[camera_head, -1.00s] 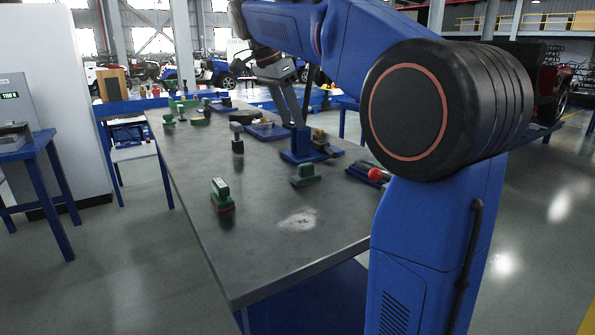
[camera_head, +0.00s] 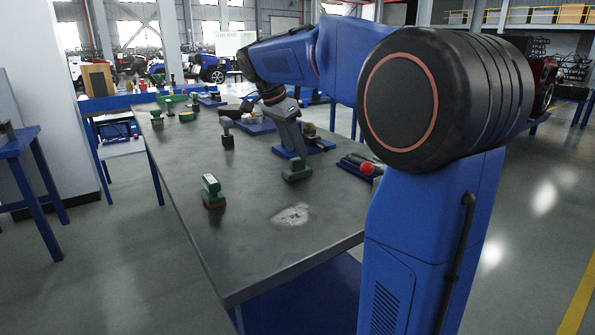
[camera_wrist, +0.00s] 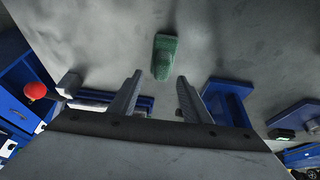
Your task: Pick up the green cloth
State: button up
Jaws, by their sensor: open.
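A small green object (camera_head: 297,171) stands on the grey bench (camera_head: 255,262). It looks like a block with a narrower top, and I cannot tell if it is cloth. My gripper (camera_wrist: 160,80) is open and points at this green object, which shows in the wrist view (camera_wrist: 164,57) just beyond and between the fingertips. Contact cannot be made out. In the head view my gripper hides part of its top. A second green object (camera_head: 211,188) with a reddish-brown base stands nearer, to the left.
A pale patch (camera_head: 291,215) marks the bench. A red ball-shaped knob (camera_head: 367,168) on a dark fixture is at right, also in the wrist view (camera_wrist: 35,91). A dark post-like part (camera_head: 227,136) and blue plates stand farther back. The bench's near end is clear.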

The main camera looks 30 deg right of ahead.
aim_at(297, 158)
jog(key=shift+a+x, duration=0.2)
jog(key=shift+x, duration=2.4)
jog(key=shift+w+f, duration=0.1)
jog(key=shift+w, duration=0.05)
jog(key=c, duration=0.8)
